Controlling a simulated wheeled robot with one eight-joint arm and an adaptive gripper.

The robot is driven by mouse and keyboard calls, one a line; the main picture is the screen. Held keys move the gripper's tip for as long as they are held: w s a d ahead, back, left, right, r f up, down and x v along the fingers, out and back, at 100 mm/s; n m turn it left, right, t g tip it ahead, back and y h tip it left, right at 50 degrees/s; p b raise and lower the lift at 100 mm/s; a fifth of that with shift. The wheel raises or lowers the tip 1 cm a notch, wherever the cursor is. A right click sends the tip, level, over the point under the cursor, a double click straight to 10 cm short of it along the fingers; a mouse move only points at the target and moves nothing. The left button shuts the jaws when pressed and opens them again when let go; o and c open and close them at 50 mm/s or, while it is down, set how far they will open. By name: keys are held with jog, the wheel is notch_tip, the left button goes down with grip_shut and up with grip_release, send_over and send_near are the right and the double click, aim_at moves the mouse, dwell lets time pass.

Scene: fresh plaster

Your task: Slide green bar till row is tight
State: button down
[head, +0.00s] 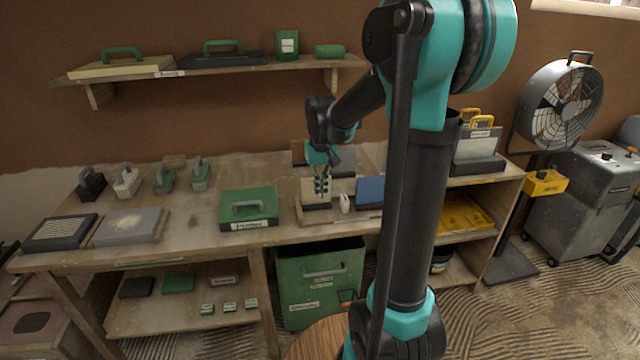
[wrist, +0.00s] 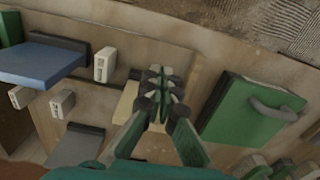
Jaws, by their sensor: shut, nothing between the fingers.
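My gripper (head: 321,188) is shut and empty. Its fingertips are just above or beside a cream block (head: 309,190) in a shallow wooden tray (head: 301,219); I cannot tell if they touch. In the wrist view the fingertips (wrist: 160,90) cover part of that block (wrist: 125,102). A small white block (head: 344,203) and a blue-topped piece (head: 369,191) stand to its right. The wrist view shows several white blocks (wrist: 105,65) and a grey piece (wrist: 78,147). A green piece (wrist: 10,27) is cut off at the left edge; I cannot tell if it is the green bar. My arm hides the tray's right part in the head view.
A green handled case (head: 248,207) sits left of the tray, close to its wall. Flat boxes (head: 128,225) and several handled blocks (head: 127,182) stand farther left. A shelf (head: 215,70) is above. A green bin (head: 318,283) is below, and a fan (head: 562,105) stands right.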

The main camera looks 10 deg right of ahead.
aim_at(318, 206)
notch_tip(318, 206, down, 6)
jog(key=shift+f, duration=0.2)
jog(key=w, duration=0.2)
jog(key=shift+w, duration=0.3)
jog(key=shift+w+a+r, duration=0.1)
jog(key=shift+w, duration=0.65)
